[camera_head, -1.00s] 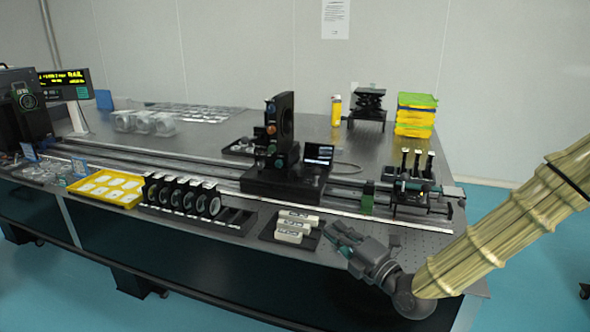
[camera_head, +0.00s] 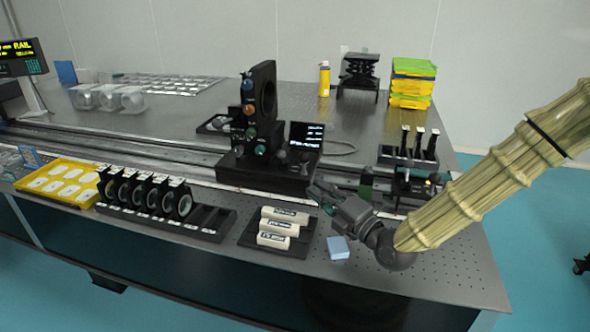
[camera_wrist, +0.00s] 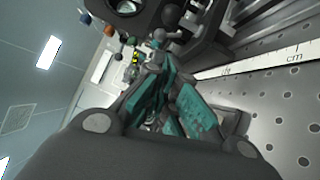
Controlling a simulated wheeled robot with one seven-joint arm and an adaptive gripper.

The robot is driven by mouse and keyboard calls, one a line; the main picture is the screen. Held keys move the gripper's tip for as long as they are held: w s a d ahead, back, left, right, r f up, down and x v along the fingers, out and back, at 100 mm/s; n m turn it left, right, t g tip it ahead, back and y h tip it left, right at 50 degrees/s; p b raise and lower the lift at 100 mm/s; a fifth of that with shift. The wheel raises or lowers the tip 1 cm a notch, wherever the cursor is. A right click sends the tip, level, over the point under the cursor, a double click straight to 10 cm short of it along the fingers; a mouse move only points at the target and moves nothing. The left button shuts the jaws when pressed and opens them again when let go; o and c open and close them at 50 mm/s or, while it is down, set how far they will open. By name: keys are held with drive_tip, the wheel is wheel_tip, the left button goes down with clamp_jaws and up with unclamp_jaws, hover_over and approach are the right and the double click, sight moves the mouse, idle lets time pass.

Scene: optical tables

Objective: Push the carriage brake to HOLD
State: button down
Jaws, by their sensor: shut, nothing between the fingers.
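The black carriage (camera_head: 268,172) sits on the long rail in the head view. It carries a tall dark upright (camera_head: 264,92) with several coloured knobs and a small lit screen (camera_head: 306,136). My gripper (camera_head: 318,190) is at the front right of the carriage, close to its front edge; I cannot tell whether they touch. The fingers are shut and empty. In the wrist view my gripper (camera_wrist: 164,78) shows teal pads, with dark carriage parts and a round dark knob (camera_wrist: 160,34) just beyond. I cannot tell which part is the brake or read its HOLD mark.
A block tray (camera_head: 250,232) with white labelled blocks stands left of my gripper. The perforated tabletop (camera_head: 440,255) at front right is clear.

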sight(282, 157)
drive_tip(key=x, duration=1.3)
drive_tip(key=shift+a+p, duration=0.15)
drive_tip(key=shift+p, duration=0.25)
drive_tip(key=shift+w+a+r, duration=0.1)
drive_tip(key=shift+w+r, duration=0.05)
drive_tip(key=shift+r, duration=0.1)
